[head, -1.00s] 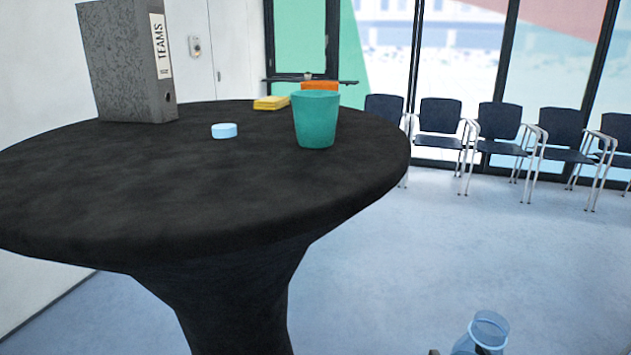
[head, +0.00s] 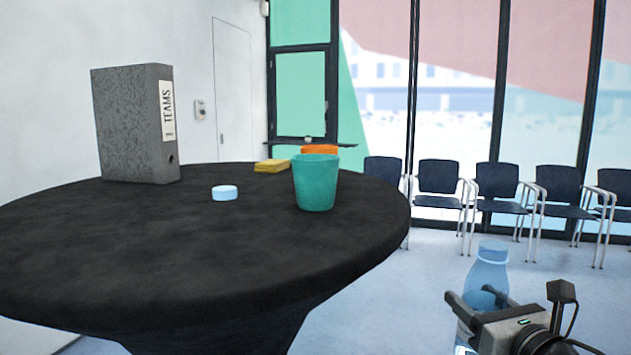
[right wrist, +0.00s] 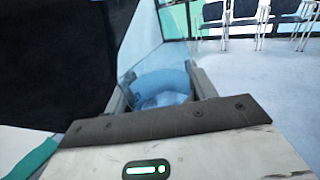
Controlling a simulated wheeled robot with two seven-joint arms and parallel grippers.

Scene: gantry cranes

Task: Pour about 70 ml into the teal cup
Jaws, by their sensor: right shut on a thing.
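The teal cup (head: 316,184) stands upright on the round black table (head: 200,250), near its right edge. A clear blue bottle (head: 488,272) is upright in my right gripper (head: 478,300), off the table's right side and below the level of the cup's rim. My right gripper is shut around the bottle. In the right wrist view the bottle (right wrist: 162,85) sits between the two fingers. The bottle's lower part is partly hidden by the gripper. A light blue cap-like disc (head: 224,193) lies on the table left of the cup. My left gripper is out of view.
A grey binder (head: 130,125) marked TEAMS stands at the table's back left. A yellow block (head: 272,166) and an orange thing (head: 320,149) are behind the cup. Several dark chairs (head: 438,180) line the windows. The table's front is clear.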

